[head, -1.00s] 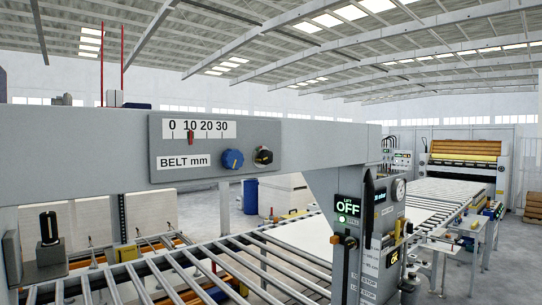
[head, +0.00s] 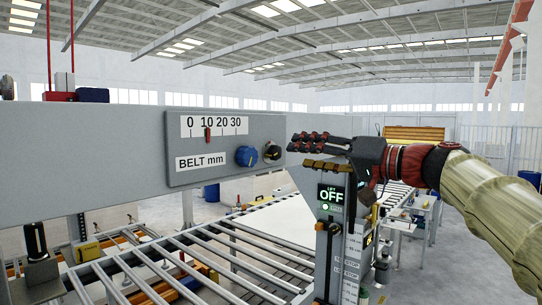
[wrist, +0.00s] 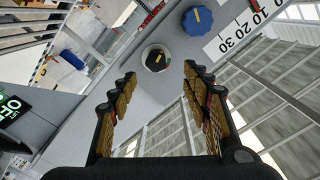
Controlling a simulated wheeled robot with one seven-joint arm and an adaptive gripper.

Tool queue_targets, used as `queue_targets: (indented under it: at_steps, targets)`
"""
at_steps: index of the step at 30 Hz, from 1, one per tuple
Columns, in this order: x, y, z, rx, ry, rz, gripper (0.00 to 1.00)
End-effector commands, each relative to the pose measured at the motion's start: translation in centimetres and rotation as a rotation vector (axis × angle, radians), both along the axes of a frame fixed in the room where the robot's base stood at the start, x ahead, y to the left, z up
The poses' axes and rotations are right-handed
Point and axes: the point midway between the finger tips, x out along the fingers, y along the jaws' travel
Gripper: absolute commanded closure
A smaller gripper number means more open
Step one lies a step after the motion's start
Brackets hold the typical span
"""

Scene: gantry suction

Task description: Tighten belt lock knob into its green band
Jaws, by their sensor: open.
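The black lock knob (head: 272,153) sits on the grey belt panel (head: 215,175), right of the blue knob (head: 245,156). In the wrist view the black knob (wrist: 156,60) has a yellow mark and a pale ring around it. I cannot make out a green band there. My gripper (head: 298,152) is open and empty, to the right of the black knob and apart from it in the head view. In the wrist view the black knob appears between and just beyond the spread fingertips (wrist: 159,73).
The belt scale (head: 214,124) has its red pointer near 10. The lift box (head: 331,198) with its OFF display stands below my gripper. A roller conveyor (head: 190,255) runs beneath the beam. The blue knob (wrist: 197,20) is close beside the black one.

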Motion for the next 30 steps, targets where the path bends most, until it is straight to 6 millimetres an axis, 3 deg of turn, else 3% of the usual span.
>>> queue_targets:
  at_steps: [5,19,30]
  targets:
    - [0.4,0.6,-0.4,-0.030,-0.036,0.008,0.52]
    - [4.3,5.6,-0.4,-0.031,-0.034,0.006,0.52]
    - [4.8,6.2,-0.4,-0.031,-0.034,0.005,0.52]
